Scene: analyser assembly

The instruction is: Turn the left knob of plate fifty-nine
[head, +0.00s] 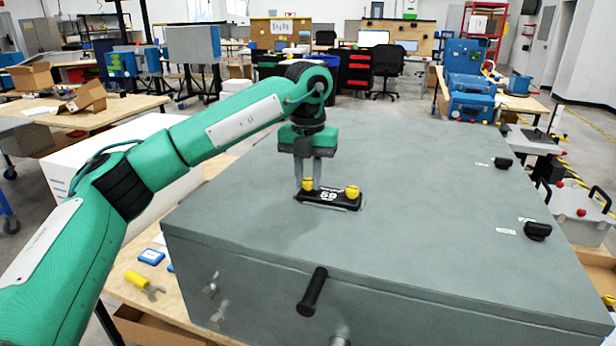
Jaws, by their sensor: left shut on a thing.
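Plate fifty-nine (329,198) is a small black plate marked 59 on top of the grey cabinet (420,190). It has two yellow knobs. The left knob (308,184) sits under my left gripper (312,182), which points straight down with its fingers around it. My left gripper is shut on the left knob, and the fingers hide part of it. The right knob (352,191) stands free at the right end of the plate. My right gripper does not show.
Black knobs (503,162) (538,231) with white labels sit on the cabinet's right side. A black handle (312,291) sticks out of the front. A yellow-handled tool (142,283) and a blue item (151,256) lie on the table at left. The cabinet top around the plate is clear.

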